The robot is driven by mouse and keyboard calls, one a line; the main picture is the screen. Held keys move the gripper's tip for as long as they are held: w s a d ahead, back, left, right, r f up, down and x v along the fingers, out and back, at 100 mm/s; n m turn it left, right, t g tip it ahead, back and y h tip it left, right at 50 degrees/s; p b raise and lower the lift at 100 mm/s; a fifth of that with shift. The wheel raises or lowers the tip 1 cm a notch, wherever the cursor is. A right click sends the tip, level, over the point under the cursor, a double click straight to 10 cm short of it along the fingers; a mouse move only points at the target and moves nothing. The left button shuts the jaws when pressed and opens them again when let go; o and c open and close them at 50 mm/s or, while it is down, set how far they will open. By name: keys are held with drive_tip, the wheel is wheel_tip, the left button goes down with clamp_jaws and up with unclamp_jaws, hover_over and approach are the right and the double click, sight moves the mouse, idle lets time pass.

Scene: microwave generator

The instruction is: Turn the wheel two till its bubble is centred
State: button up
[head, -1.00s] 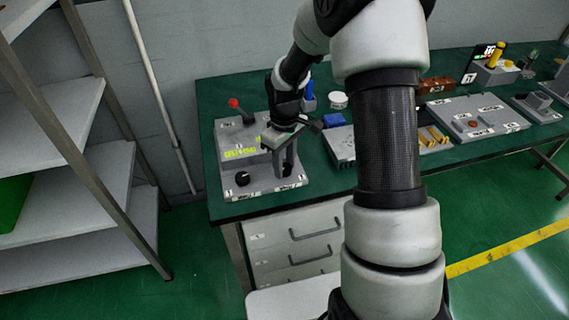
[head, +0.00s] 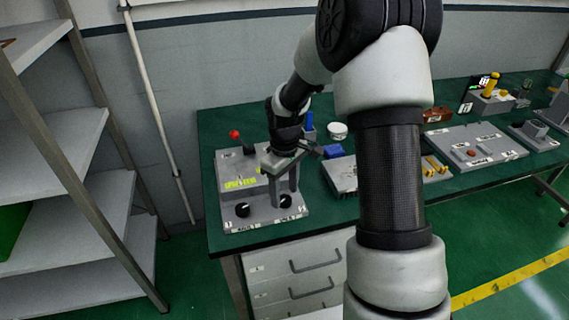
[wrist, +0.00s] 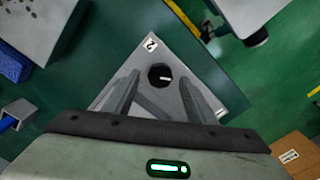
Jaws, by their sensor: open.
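The grey generator panel (head: 262,214) sits at the left end of the green bench. Two black wheels are on its front part: the left one (head: 242,210), and wheel two (head: 286,201) at the right, partly behind a finger. In the wrist view wheel two (wrist: 160,76) shows as a round black knob with a white mark, near a label "2". My gripper (head: 284,199) points down at wheel two, open, with one finger to each side of it in the wrist view (wrist: 161,80). I cannot tell whether they touch it. Yellow-green markings (head: 240,184) show on the panel; no bubble is readable.
A red-tipped lever (head: 235,135) stands at the panel's back left. A grey box (head: 341,174), a blue item (head: 333,151) and a white round pot (head: 338,130) are to its right. A shelf rack (head: 75,150) stands left of the bench.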

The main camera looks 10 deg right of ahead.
wheel_tip(320, 180, up, 15)
drive_tip(key=p, duration=0.1)
drive_tip(key=shift+r, duration=0.2)
idle(0.3)
wheel_tip(320, 180, up, 6)
drive_tip(key=m+t+p, duration=0.1)
hover_over(285, 199)
drive_tip(key=s, duration=0.3)
drive_tip(key=s+r+m+t+p, duration=0.2)
drive_tip(key=s+r, duration=0.3)
drive_tip(key=s, duration=0.5)
drive_tip(key=s+r+m+t+p, duration=0.2)
drive_tip(key=s+r+m, duration=0.2)
drive_tip(key=s, duration=0.6)
drive_tip(key=shift+r+t+p, duration=0.3)
drive_tip(key=shift+r, duration=0.55)
drive_tip(key=shift+s, duration=0.1)
